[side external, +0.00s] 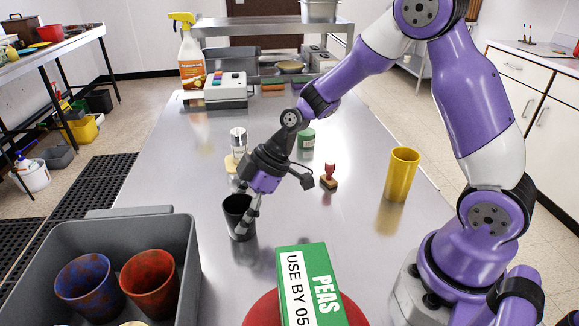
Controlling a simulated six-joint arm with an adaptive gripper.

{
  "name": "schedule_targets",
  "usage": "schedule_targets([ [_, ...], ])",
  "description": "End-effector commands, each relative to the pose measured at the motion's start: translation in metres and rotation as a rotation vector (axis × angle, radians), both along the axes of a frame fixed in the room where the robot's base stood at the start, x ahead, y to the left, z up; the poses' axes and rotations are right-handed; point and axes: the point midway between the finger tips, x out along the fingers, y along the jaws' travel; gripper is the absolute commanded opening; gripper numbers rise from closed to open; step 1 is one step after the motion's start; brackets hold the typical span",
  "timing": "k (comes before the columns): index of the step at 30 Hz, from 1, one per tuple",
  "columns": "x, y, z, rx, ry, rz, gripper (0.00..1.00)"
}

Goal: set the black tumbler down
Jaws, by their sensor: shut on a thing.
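The black tumbler (234,206) is upright at the middle left of the metal table, just behind the grey bin. My gripper (248,214) reaches down to it from the upper right and is shut on its wall. One finger shows along the tumbler's right side. The other finger is mostly hidden. The tumbler's base looks at or very near the table top, but I cannot tell whether it touches.
A grey bin (188,243) with blue and red tumblers stands front left. A green PEAS box (309,285) is on a red round thing in front. A yellow tumbler (401,176), a red-handled stamp (329,177) and a glass shaker (238,141) stand around. Table between them is clear.

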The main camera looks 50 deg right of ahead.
Motion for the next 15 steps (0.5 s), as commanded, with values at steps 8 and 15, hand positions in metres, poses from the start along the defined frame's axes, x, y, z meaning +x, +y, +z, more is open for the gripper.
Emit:
schedule_targets([
  [8,-0.0001,0.0002,-0.0023,0.0,0.001,0.001,0.28],
  [15,0.0,0.0002,-0.0028,0.0,0.0,0.0,0.97],
])
